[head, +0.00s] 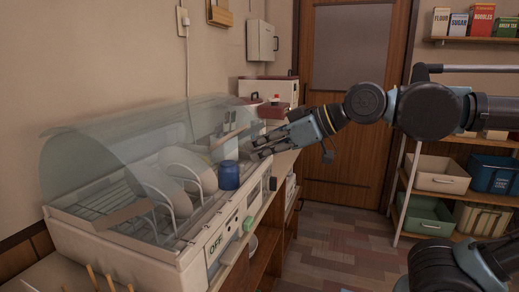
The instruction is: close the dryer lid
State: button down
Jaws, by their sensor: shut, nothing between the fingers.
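The dish dryer (150,258) is a long cream-white box on the counter at left, with a front panel marked OFF. Its clear curved lid (110,140) stands raised over the rear part of the rack. The front side looks uncovered, though the see-through plastic makes its exact edge hard to tell. White plates (185,165) stand in the rack and a blue cup (229,175) sits near the front right. My gripper (256,151) is shut and empty, reaching in from the right close to the dryer's right end, just right of the cup. I cannot tell whether it touches anything.
A green knob (248,223) sits on the dryer's front. A white box with a dark red part (270,90) stands behind my gripper. Shelves with bins (436,175) are at right. The patterned floor (335,250) in front is open.

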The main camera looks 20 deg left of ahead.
jog(key=d+r, duration=0.7)
jog(key=r, duration=0.2)
notch_tip(320, 180, up, 11)
jog(key=h, duration=1.1)
send_over(237, 140)
jog(key=a, duration=0.2)
jog(key=shift+t, duration=0.3)
jog(key=f, duration=0.9)
jog(key=shift+s+a, duration=0.1)
jog(key=shift+a, duration=0.2)
jog(key=d+f, duration=0.1)
jog(key=f, duration=0.2)
jog(key=shift+d, duration=0.35)
jog(key=shift+d+f, duration=0.35)
jog(key=shift+f, duration=0.1)
